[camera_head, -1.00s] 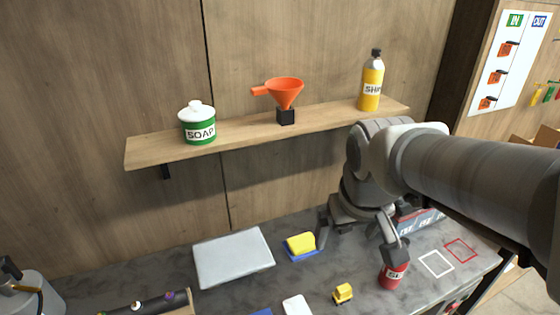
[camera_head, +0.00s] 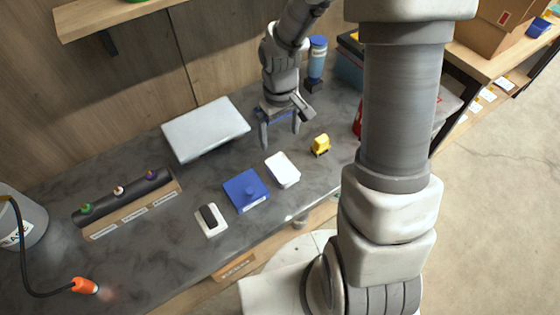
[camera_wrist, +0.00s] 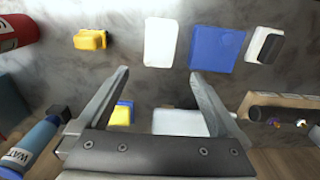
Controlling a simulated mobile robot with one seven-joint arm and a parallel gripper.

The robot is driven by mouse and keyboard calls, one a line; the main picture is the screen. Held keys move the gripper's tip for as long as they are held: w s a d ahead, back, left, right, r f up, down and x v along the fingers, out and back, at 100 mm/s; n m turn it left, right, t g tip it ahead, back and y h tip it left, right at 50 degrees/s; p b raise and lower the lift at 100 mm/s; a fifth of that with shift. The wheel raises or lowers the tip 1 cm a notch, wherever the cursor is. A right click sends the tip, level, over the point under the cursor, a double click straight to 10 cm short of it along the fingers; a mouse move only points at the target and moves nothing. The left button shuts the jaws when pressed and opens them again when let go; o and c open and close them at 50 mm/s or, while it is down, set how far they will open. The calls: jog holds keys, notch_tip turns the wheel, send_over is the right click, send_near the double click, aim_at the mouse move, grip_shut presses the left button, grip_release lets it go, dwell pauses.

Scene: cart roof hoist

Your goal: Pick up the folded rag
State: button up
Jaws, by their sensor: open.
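My gripper (camera_head: 281,139) is open and empty above the bench, fingers pointing down; its fingers also frame the wrist view (camera_wrist: 160,73). A yellow pad (camera_wrist: 121,114) on a blue base lies beyond the left finger in the wrist view. In the head view the gripper hides the pad, and only some blue (camera_head: 272,115) shows. A white flat piece (camera_head: 283,169) lies in front of the gripper, apart from it, and shows in the wrist view (camera_wrist: 160,42). I cannot tell for certain which of these is the folded rag.
A blue square piece (camera_head: 246,190) with a knob and a black-topped white piece (camera_head: 210,219) lie left of the white one. A yellow toy truck (camera_head: 320,144) stands right. A light grey slab (camera_head: 206,128) lies behind left. A blue bottle (camera_head: 317,58) stands behind right.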

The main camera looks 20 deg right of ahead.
send_over(282, 167)
jog(key=f, duration=0.6)
jog(key=f+b, duration=0.1)
jog(key=f, duration=0.2)
jog(key=shift+w+a, duration=0.2)
jog(key=shift+w, duration=0.1)
jog(key=f, duration=0.4)
jog(key=shift+s+d+f, duration=0.2)
jog(key=shift+s, duration=0.2)
jog(key=shift+f, duration=0.55)
jog(key=shift+c, duration=0.3)
jog(key=c, duration=1.1)
jog(key=shift+r, duration=0.1)
